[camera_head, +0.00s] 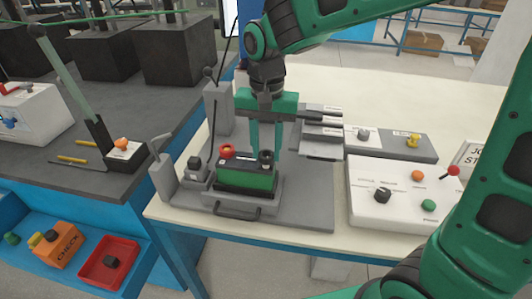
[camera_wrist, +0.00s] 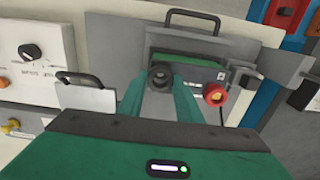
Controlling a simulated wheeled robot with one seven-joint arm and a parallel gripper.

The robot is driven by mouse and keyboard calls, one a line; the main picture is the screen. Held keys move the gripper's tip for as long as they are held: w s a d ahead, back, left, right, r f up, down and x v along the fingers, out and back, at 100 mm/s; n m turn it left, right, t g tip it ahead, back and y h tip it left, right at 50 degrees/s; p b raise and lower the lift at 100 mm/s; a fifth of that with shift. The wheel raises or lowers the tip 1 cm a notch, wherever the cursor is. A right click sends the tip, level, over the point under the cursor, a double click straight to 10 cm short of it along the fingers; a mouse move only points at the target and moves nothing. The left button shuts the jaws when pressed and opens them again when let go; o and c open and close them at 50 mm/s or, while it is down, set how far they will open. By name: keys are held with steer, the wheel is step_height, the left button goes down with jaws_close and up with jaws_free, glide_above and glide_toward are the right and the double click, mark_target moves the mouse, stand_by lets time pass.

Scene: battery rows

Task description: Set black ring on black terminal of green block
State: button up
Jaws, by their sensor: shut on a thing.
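The green block (camera_head: 247,181) with a dark top sits in a grey holder on the table. It also shows in the wrist view (camera_wrist: 190,62). A red ring (camera_head: 227,151) is at its left end in the head view, and this ring shows right of my fingers in the wrist view (camera_wrist: 214,94). My gripper (camera_head: 265,149) points down over the block's right end, shut on the black ring (camera_wrist: 160,77). The black ring also shows in the head view (camera_head: 266,156). The black terminal is hidden beneath the ring; I cannot tell whether they touch.
A white control box (camera_head: 390,195) with knobs stands to the right. A grey strip (camera_head: 390,145) with a yellow part lies behind it. A grey post (camera_head: 218,115) and a small black-capped fixture (camera_head: 195,168) stand left of the block.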

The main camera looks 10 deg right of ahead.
steer(key=shift+f, duration=0.95)
steer(key=shift+f, duration=0.1)
steer(key=o, duration=1)
step_height(320, 180, up, 12)
